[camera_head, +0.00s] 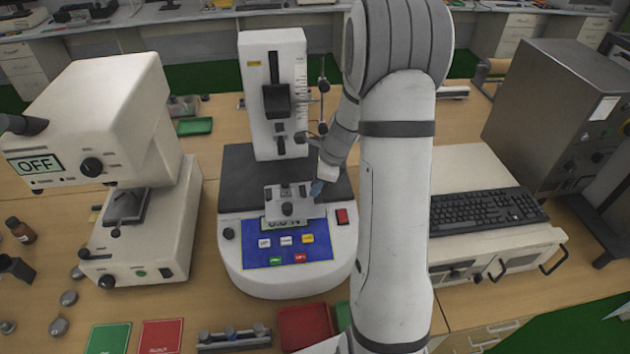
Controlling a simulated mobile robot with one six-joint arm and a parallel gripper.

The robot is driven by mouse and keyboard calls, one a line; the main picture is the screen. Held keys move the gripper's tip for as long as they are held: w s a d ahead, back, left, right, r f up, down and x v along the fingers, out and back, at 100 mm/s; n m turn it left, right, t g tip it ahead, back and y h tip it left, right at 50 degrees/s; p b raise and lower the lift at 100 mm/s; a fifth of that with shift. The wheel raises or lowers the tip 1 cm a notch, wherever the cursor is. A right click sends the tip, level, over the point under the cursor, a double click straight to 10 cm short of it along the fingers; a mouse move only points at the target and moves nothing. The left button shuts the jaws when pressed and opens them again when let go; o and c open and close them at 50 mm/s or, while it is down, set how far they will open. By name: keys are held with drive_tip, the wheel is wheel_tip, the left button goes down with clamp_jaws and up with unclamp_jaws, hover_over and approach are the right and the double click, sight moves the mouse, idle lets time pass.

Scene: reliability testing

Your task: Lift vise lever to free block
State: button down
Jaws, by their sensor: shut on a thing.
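The small grey vise (287,203) sits on the dark bed of the white testing machine (273,95), below its upright column. My gripper (318,188) reaches down to the right side of the vise, partly behind my own arm. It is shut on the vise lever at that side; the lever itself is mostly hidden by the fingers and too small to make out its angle. The block in the vise cannot be made out clearly.
A bench instrument reading OFF (100,120) stands to the left. A keyboard (487,210) and a grey cabinet (555,110) are to the right. The blue button panel (287,243) lies in front of the vise. A thin metal stand (322,95) rises beside the column.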

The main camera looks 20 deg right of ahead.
drive_tip(key=c, duration=1.3)
unclamp_jaws()
drive_tip(key=shift+r, duration=0.1)
drive_tip(key=shift+r, duration=0.2)
drive_tip(key=b+v, duration=0.1)
drive_tip(key=v, duration=0.6)
drive_tip(key=shift+s+d+r, duration=0.1)
